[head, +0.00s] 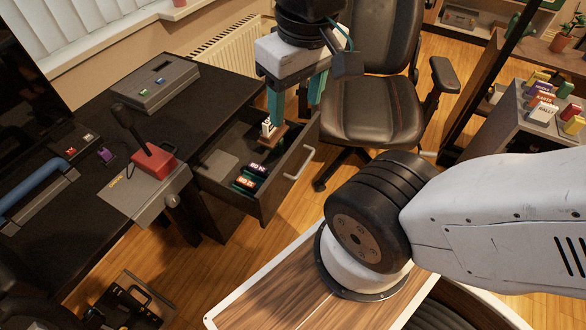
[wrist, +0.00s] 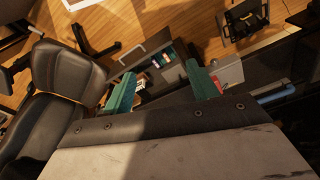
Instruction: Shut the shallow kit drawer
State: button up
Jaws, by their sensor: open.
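The shallow kit drawer (head: 276,188) stands pulled out from the dark desk in the head view. Its front carries a pale bar handle (head: 300,163). Inside lie small labelled boxes (head: 250,177) and a white item (head: 267,128) on a brown piece. The drawer also shows between my fingers in the wrist view (wrist: 143,52). My gripper (head: 297,98) is open, its two teal fingers pointing down over the far end of the drawer, near its front panel. It also shows open in the wrist view (wrist: 160,86). I see no clear contact with the drawer or handle.
A black office chair (head: 372,110) stands close beyond the drawer front. A red-based shifter (head: 152,160) and a grey box (head: 153,83) are on the desk side. A wooden-topped surface (head: 300,290) is in the foreground. Some floor between drawer and chair is clear.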

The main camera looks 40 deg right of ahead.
jog(key=c, duration=0.5)
jog(key=shift+d, duration=0.3)
jog(key=c, duration=0.5)
jog(key=d+f+m+g, duration=0.1)
jog(key=d+f, duration=0.1)
jog(key=w+d+f+m+g+y, duration=0.1)
jog(key=d+f+m, duration=0.1)
jog(key=w+d+f+m+g+y, duration=0.1)
jog(key=d+f+m+g, duration=0.1)
jog(key=d+f, duration=0.1)
jog(key=shift+w, duration=0.25)
grip_shut()
jog(key=w+d+f+m+t+y, duration=0.1)
jog(key=d+f+m+t+y, duration=0.3)
jog(key=d+f+m+y, duration=0.45)
jog(key=w+d+f+m+t+y, duration=0.25)
jog(key=d+f+m, duration=0.3)
jog(key=f, duration=0.55)
jog(key=m+t+h, duration=0.7)
jog(key=m+t, duration=0.6)
send_near(310, 130)
jog(key=x, duration=0.7)
jog(key=shift+s+r, duration=0.1)
